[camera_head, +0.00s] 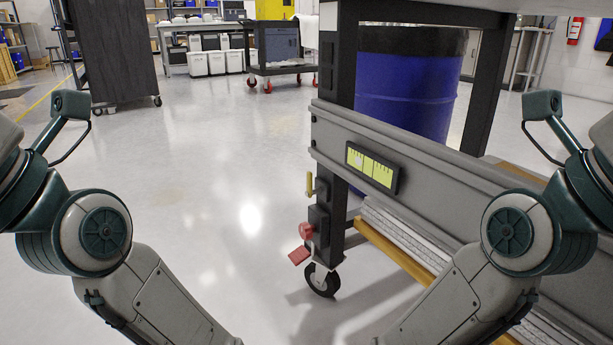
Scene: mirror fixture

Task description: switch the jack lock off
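The fixture's grey side beam (440,170) runs from the middle to the right of the head view. At its near left end, on the dark leg, I see a small yellow handle (310,185), a red round knob (306,230) and a red pedal-like plate (299,255). I cannot tell which of these is the jack lock. A black caster wheel (322,280) stands on the floor just below them. My two arms come in from the left and right edges. Both grippers are outside the picture, below or beyond the frame.
A yellow-green display panel (371,168) is on the beam. A blue drum (408,90) stands behind it. A yellow rail (395,250) runs low along the fixture. The floor (220,180) left of the fixture is clear. A dark cabinet on casters (112,50) stands at the back left.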

